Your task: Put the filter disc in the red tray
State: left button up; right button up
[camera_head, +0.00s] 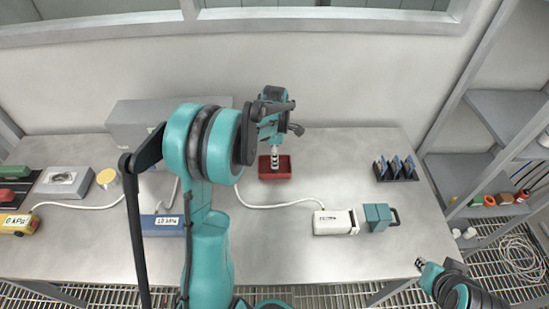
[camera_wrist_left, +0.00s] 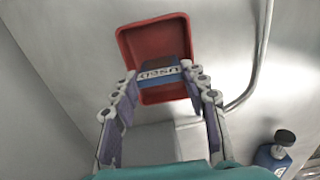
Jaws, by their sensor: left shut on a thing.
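The red tray (camera_head: 284,174) stands on the workbench, back of centre; its red wall also shows in the left wrist view (camera_wrist_left: 150,34). My left gripper (camera_head: 275,158) is over the tray, pointing down. In the left wrist view its fingers (camera_wrist_left: 160,76) are shut on a dark blue piece, which I take for the filter disc (camera_wrist_left: 158,78), with a pale label reading "USED" upside down. The piece overlaps the tray; I cannot tell whether it touches the tray floor. The head view hides it. My right gripper (camera_head: 419,264) is off the bench's right side, too small to read.
A black rack (camera_head: 395,178) with upright pieces stands right of the tray. A white device (camera_head: 335,223), a teal block (camera_head: 377,217) and a blue gauge (camera_head: 163,226) lie nearer the front. A round pale-topped item (camera_head: 107,179) is at left. Hoses cross the bench.

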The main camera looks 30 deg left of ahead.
pick_arm(q)
jog(key=shift+r, duration=0.1)
jog(key=shift+f, duration=0.25)
jog(key=o, duration=0.9)
jog(key=shift+o, duration=0.2)
jog(key=shift+r, duration=0.15)
